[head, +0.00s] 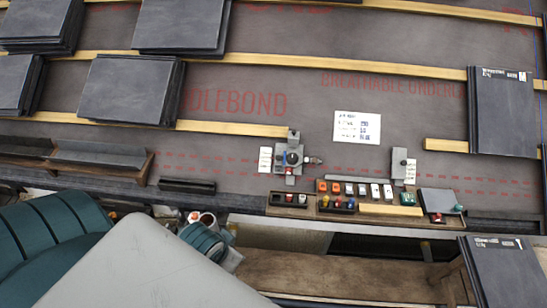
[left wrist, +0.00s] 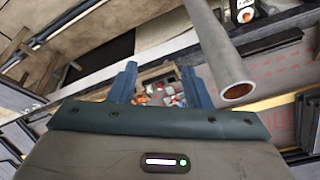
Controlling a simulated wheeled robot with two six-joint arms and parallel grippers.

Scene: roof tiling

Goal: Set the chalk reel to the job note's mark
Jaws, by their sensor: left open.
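The job note (head: 357,127), a white sheet with small print and blue marks, lies on the grey underlay; its writing is too small to read. A grey device (head: 291,157) with a dark round knob stands below and left of it, a white marked card (head: 265,160) at its side. A smaller grey device (head: 399,163) with another white card (head: 411,171) is to the right. I cannot tell which device is the chalk reel. My left gripper (left wrist: 159,70) is open and empty, its two blue fingers apart. My right gripper is not in view.
A wooden tray (head: 376,209) holds several small coloured parts; a similar tray of parts shows between my fingers in the left wrist view. Dark slate stacks (head: 131,90) and (head: 503,112) lie on yellow battens (head: 300,63). A grey pipe (left wrist: 222,50) crosses the wrist view.

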